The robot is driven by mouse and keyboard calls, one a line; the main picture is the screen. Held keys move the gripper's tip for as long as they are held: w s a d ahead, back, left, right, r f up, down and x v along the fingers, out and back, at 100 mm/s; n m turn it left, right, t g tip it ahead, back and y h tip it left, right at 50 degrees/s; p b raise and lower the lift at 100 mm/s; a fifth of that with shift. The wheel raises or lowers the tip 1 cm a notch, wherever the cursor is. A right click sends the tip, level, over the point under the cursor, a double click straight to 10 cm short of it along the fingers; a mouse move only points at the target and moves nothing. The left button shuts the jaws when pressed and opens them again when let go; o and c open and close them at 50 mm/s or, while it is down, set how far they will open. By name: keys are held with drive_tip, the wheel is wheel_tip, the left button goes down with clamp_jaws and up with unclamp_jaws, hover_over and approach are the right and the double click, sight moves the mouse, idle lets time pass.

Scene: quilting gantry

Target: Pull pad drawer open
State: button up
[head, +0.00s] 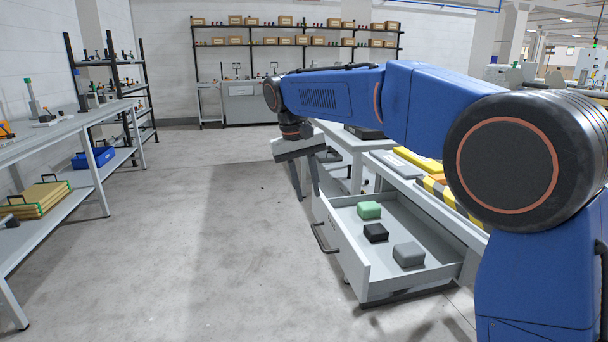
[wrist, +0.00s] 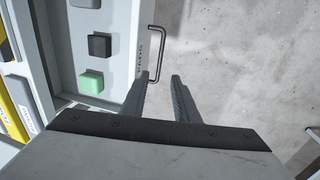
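The pad drawer (head: 344,246) is pulled out from under the workbench, its inside showing. It holds a green pad (head: 369,210), a black pad (head: 375,232) and a grey pad (head: 408,254) in a row. Its dark bar handle (head: 322,238) is on the front panel and also shows in the wrist view (wrist: 160,50). My gripper (head: 308,195) points down by the far end of the drawer front. In the wrist view, my gripper (wrist: 160,78) has its fingers apart with nothing held between them. The left fingertip appears close to the handle's near end; contact cannot be told.
The workbench (head: 350,142) stands above and behind the drawer, with yellow and grey items on its lower level. A grey table (head: 70,127) with a lower shelf stands at the left. The concrete floor (head: 210,220) between is clear.

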drive_tip(key=shift+s+a+r, duration=0.1)
drive_tip(key=shift+a+r, duration=0.1)
drive_tip(key=shift+r, duration=0.85)
drive_tip(key=shift+s+a+r, duration=0.1)
drive_tip(key=shift+a+r, duration=0.1)
drive_tip(key=shift+r, duration=0.85)
drive_tip(key=shift+d, duration=0.1)
drive_tip(key=s+d+f+m+t+y, duration=0.1)
drive_tip(key=s+d, duration=0.6)
drive_tip(key=d, duration=0.5)
drive_tip(key=s+d+f+m+t+y, duration=0.1)
drive_tip(key=s+d+f, duration=0.1)
drive_tip(key=s+d, duration=0.75)
drive_tip(key=s+d+f+m+t, duration=0.1)
drive_tip(key=s+d+f+t, duration=0.1)
drive_tip(key=s+d+f, duration=1.1)
drive_tip(key=s+f, duration=0.3)
drive_tip(key=s, duration=0.1)
drive_tip(key=shift+s+d+m, duration=0.25)
drive_tip(key=shift+s+m, duration=0.05)
